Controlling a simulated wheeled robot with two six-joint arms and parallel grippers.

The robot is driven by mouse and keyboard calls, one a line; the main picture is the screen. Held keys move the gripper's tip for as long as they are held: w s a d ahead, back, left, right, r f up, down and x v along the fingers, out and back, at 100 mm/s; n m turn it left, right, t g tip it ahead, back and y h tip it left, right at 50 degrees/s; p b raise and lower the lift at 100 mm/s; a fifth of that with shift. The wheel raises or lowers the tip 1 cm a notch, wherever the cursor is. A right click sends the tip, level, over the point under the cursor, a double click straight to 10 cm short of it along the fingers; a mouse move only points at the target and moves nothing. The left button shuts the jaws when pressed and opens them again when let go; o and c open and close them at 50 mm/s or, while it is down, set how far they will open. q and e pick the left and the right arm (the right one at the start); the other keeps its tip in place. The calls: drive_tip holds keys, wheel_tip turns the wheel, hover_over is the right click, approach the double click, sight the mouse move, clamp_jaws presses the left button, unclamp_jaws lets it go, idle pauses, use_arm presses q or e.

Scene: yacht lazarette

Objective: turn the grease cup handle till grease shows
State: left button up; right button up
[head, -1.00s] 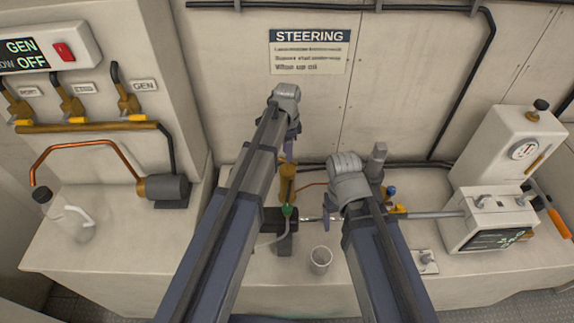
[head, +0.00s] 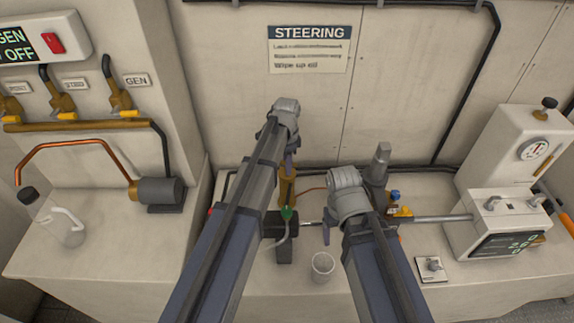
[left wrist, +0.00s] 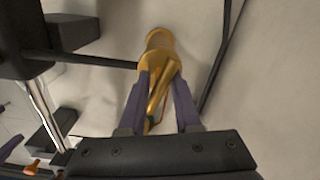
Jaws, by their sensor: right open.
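The brass grease cup (head: 287,190) stands upright on the bench below the STEERING sign, partly behind my left arm. My left gripper (head: 290,155) is above it. In the left wrist view the brass cup (left wrist: 159,41) lies between and beyond the fingers of my left gripper (left wrist: 160,80). My right gripper (head: 326,236) hangs low, open, to the right of the cup; only part of a finger shows. I cannot make out any grease.
A clear beaker (head: 322,267) stands in front of the cup. A black block (head: 284,250) with a green fitting (head: 288,214) is below the cup. A steel rod (head: 435,218) runs right to a white display box (head: 505,229). A jug (head: 62,227) stands at left.

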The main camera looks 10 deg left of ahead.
use_arm(q)
clamp_jaws()
drive_tip(key=n, duration=0.4)
idle(0.4)
drive_tip(key=shift+o, duration=2)
unclamp_jaws()
